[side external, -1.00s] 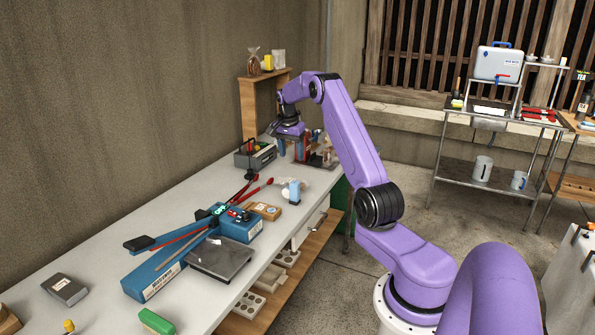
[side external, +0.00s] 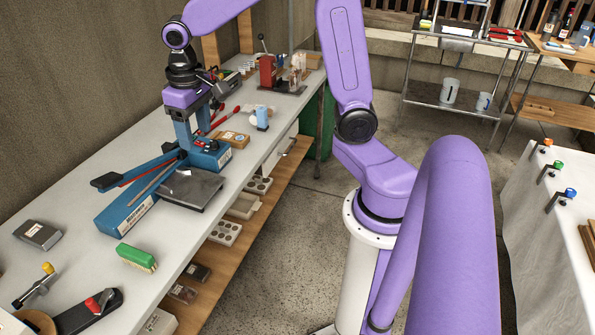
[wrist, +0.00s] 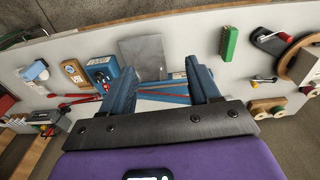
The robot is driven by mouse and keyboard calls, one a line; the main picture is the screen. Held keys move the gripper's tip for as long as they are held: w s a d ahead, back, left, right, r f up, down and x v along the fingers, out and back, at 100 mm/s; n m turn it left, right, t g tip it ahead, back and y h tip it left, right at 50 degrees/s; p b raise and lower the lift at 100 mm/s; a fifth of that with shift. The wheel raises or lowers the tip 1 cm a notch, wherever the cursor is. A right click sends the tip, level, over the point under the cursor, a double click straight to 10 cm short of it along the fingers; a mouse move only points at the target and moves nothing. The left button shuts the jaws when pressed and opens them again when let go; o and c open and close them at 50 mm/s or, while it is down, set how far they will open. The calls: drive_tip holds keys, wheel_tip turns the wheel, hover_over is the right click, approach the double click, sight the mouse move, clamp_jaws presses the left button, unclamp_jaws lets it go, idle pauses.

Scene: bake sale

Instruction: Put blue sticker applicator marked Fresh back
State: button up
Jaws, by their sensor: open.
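A small blue and white upright item (side external: 262,117), which may be the sticker applicator, stands near the table's front edge beyond the grey plate. A blue and white item also shows at the left of the wrist view (wrist: 35,71). No "Fresh" marking can be read in any view. My gripper (side external: 191,143) is open with blue fingers pointing down over the long blue box (side external: 122,212) and the dark grey plate (side external: 192,189). In the wrist view nothing is held between the fingers (wrist: 162,88); they are well apart from the small blue and white item.
A tan block (side external: 232,139) and red-handled tools lie near the blue box. A green brush (side external: 136,257) and a grey box (side external: 38,235) are nearer the camera. A red press (side external: 268,72) stands at the far end. A white-covered table (side external: 535,205) with coloured knobs is at right.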

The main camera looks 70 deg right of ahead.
drive_tip(key=s+a+f+n, duration=0.1)
drive_tip(key=s+n, duration=0.5)
drive_tip(key=s, duration=0.6)
drive_tip(key=s+a+f+n, duration=0.1)
drive_tip(key=s+n, duration=0.5)
drive_tip(key=s, duration=0.6)
drive_tip(key=shift+a+f+g+y, duration=0.15)
drive_tip(key=shift+a+g+y, duration=0.15)
drive_tip(key=shift+a, duration=0.4)
